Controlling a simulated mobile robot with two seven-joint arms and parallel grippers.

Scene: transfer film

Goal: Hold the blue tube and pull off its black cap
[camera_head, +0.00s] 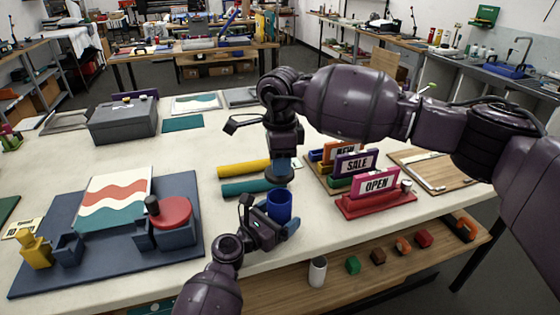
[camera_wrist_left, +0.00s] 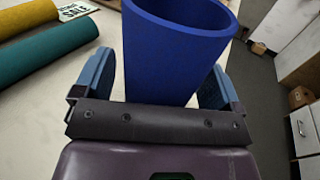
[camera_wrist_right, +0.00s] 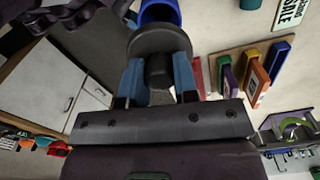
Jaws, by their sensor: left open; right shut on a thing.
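The blue tube (camera_head: 279,204) is upright near the front edge of the table, its open top bare. It also shows in the left wrist view (camera_wrist_left: 175,55), between the blue fingers of my left gripper (camera_wrist_left: 158,85), which is open around it. Its lower end is hidden. My right gripper (camera_head: 281,162) is above the tube, pointing down, shut on the knob of the black cap (camera_head: 279,176). In the right wrist view the cap (camera_wrist_right: 160,41) is a dark disc between my fingers, and part of the tube (camera_wrist_right: 160,12) shows past it. The cap is apart from the tube, above it.
Yellow (camera_head: 243,168) and teal (camera_head: 250,188) rolls lie left of the cap. A red stand with an OPEN sign (camera_head: 376,184) and other sign blocks are close on the right. A blue press board (camera_head: 190,215) is at the left. A lower shelf (camera_head: 345,276) holds small blocks.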

